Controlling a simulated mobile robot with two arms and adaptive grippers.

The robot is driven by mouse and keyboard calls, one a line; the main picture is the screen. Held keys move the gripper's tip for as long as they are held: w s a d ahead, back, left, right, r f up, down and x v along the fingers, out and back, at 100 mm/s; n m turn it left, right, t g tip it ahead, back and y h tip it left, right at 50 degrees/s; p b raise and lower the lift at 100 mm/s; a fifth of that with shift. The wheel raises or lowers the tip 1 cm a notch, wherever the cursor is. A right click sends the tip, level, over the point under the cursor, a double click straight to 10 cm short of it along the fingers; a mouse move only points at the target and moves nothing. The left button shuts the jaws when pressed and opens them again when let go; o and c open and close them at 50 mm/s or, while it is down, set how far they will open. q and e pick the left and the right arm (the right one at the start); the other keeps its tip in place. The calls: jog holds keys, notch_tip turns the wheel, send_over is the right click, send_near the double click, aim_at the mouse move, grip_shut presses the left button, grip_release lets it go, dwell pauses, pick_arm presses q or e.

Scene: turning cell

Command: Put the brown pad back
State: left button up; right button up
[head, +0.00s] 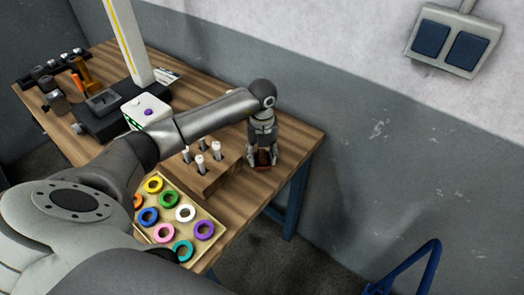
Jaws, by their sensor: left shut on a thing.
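My left gripper (262,157) is at the right end of the wooden table, pointing down. Its fingers are shut on a small dark brown thing, which looks like the brown pad (263,158). The pad is close to the table top; I cannot tell whether it touches it. The fingers hide part of the pad. My right gripper is not in view.
A wooden block (218,178) with several white-topped pegs stands just left of the gripper. A tray (214,248) of coloured rings lies at the front. A height gauge (128,45) and several small tools stand at the back left. The table's right edge (308,152) is close.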

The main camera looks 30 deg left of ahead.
aim_at(262, 153)
pick_arm(q)
jog(key=shift+f, duration=0.2)
jog(key=o, duration=1.1)
jog(key=shift+f, duration=0.1)
notch_tip(262, 153, up, 12)
jog(key=b, duration=0.3)
jog(key=shift+b, duration=0.4)
